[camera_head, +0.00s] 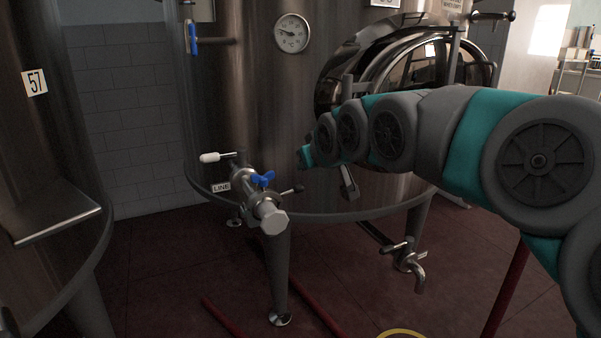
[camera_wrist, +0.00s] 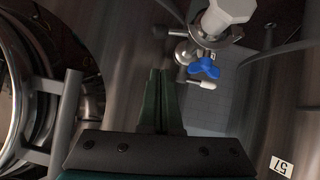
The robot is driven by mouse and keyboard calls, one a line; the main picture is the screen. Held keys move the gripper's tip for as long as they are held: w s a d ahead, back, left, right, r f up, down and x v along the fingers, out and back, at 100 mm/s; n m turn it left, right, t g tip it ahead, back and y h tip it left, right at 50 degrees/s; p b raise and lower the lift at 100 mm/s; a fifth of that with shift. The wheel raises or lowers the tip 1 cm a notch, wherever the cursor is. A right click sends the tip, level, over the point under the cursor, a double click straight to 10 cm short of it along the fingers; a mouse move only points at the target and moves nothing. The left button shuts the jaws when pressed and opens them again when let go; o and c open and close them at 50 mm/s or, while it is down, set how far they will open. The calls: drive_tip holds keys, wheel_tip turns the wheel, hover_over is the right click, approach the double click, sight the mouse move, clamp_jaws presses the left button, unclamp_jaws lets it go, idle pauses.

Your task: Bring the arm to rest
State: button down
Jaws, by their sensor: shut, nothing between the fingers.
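My arm reaches in from the right of the head view, extended in front of a large steel tank (camera_head: 240,110). The end with my gripper (camera_head: 304,157) is small there, in front of the tank wall. In the wrist view my gripper (camera_wrist: 161,100) shows its two dark green fingers together, with nothing between them. Ahead of them, to the upper right, is the tank's outlet valve with a blue handle (camera_wrist: 204,67) and a pale hexagonal cap (camera_wrist: 228,12). In the head view the blue handle (camera_head: 262,179) is left of my gripper and apart from it.
A round hatch (camera_head: 400,62) is behind my arm; its frame also shows at the left of the wrist view (camera_wrist: 50,110). A lower drain tap (camera_head: 411,262) hangs below. Tank 57 (camera_head: 60,140) is at the left. Red pipes (camera_head: 318,302) run low over the dark red floor.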

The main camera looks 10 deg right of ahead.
drive_tip(key=a+v, duration=0.1)
drive_tip(key=v, duration=0.4)
drive_tip(key=s+d+f+m+g+h, duration=0.2)
drive_tip(key=s+f+g, duration=0.5)
drive_tip(key=s+f, duration=1.15)
drive_tip(key=s+f+m+g, duration=0.1)
drive_tip(key=s+f+g, duration=0.2)
drive_tip(key=s, duration=0.6)
drive_tip(key=s+d+f+m+g, duration=0.1)
drive_tip(key=s+f+g, duration=0.2)
drive_tip(key=s+f, duration=0.3)
drive_tip(key=s, duration=0.3)
drive_tip(key=shift+f, duration=0.25)
drive_tip(key=shift+s+d, duration=0.1)
